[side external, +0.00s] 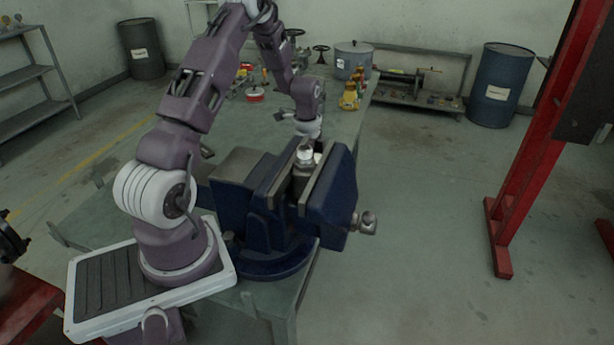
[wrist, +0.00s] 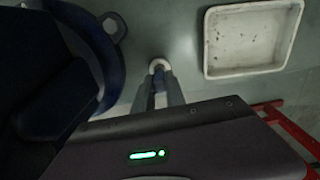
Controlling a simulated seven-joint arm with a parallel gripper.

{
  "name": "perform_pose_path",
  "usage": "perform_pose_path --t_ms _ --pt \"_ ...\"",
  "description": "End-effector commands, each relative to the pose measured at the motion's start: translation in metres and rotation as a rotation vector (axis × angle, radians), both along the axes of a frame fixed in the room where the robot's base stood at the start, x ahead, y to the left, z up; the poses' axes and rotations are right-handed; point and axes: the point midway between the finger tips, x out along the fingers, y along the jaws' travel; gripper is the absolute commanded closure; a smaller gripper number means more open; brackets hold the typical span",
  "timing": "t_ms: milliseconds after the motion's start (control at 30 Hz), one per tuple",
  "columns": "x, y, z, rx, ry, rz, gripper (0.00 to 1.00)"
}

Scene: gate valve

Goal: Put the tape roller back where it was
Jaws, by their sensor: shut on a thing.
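My gripper (wrist: 160,84) points down beside the blue vise (wrist: 100,45) in the wrist view. Its fingers are close together on a small thing with a round white end and a blue part (wrist: 158,66), which looks like the tape roller. Most of it is hidden between the fingers. A grey-green surface lies below it. In the side view the wrist hangs behind the vise (side external: 325,205), and the vise hides the fingers and the held thing. A metal fitting with a white top (side external: 305,160) sits between the vise jaws.
A shallow white tray (wrist: 252,40) lies right of the gripper in the wrist view, empty apart from specks. On the far bench stand a grey pot (side external: 352,62), yellow bottles (side external: 350,95) and a red round item (side external: 255,95). The floor at right is open before a red frame (side external: 530,150).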

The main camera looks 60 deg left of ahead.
Motion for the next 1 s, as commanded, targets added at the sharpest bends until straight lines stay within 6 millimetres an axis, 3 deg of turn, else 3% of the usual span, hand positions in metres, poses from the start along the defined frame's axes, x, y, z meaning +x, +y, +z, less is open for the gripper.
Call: perform_pose_path --t_ms 333,367,467,800,867,1000 --pt "0.0 0.0 -0.005 0.001 -0.001 0.0 1.0" --pt "0.0 0.0 -0.005 0.001 -0.001 0.001 0.82" --pt "0.0 0.0 -0.005 0.001 -0.001 0.001 0.63" --pt "0.001 0.0 -0.001 0.002 -0.002 0.0 0.63" --pt "0.001 0.001 0.007 0.002 -0.004 0.0 0.63" --pt "0.002 0.002 0.044 0.005 -0.006 0.001 0.63"
